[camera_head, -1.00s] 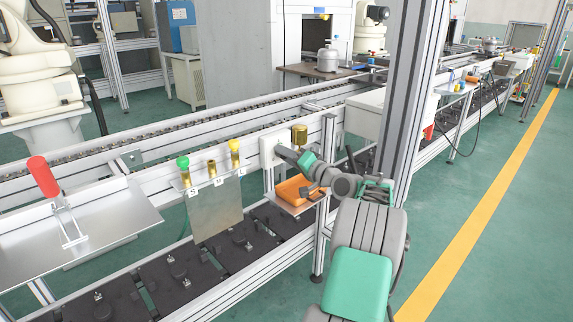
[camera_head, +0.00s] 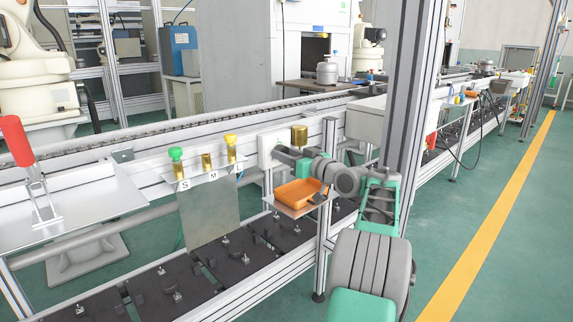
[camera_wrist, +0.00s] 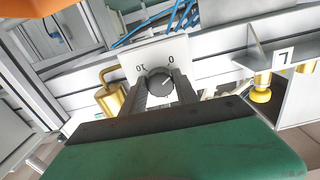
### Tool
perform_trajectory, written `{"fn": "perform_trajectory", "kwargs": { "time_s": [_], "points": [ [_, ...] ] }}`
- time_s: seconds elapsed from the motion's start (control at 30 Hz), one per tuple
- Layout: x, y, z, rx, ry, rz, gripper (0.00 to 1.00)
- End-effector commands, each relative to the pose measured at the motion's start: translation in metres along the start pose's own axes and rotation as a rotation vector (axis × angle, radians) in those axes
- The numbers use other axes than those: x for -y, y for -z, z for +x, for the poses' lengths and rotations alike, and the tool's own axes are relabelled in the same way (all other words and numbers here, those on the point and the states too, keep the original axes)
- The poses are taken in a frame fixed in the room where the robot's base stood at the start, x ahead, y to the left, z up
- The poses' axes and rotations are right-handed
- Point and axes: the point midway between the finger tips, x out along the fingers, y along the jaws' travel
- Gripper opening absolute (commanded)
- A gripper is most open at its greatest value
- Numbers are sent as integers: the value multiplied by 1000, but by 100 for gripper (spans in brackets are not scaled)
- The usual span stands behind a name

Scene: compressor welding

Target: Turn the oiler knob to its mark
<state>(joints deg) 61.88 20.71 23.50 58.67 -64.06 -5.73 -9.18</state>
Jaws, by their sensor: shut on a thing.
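The oiler knob (camera_wrist: 160,82) is a dark round knob on a white plate (camera_wrist: 172,52) marked 10 and 0. The plate also shows on the rail in the head view (camera_head: 266,152). My gripper (camera_wrist: 160,90) has its two dark fingers on either side of the knob and is shut on it. In the head view my gripper (camera_head: 284,153) reaches the plate from the right and hides the knob. I cannot make out which way the knob's pointer faces. A brass cup (camera_wrist: 109,97) with a bent pipe is beside the plate; it also shows in the head view (camera_head: 300,136).
A bracket at left holds brass fittings with a green cap (camera_head: 175,153) and a yellow cap (camera_head: 230,140). A grey post (camera_head: 407,90) stands close to my arm. A red-handled clamp (camera_head: 20,145) is farther left.

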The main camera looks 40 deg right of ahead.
Motion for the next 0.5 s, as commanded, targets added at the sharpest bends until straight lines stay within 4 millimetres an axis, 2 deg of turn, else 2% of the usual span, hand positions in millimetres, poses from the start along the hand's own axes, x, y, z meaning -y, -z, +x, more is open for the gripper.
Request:
{"fn": "perform_trajectory", "kwargs": {
  "time_s": [0.03, 0.3, 0.5],
  "points": [
    [-1, -6, 0, 2, -1, -33, 0],
    [-1, -4, 0, 3, 0, -185, 0],
    [-1, -3, 0, 2, 0, -237, 0]
  ]
}}
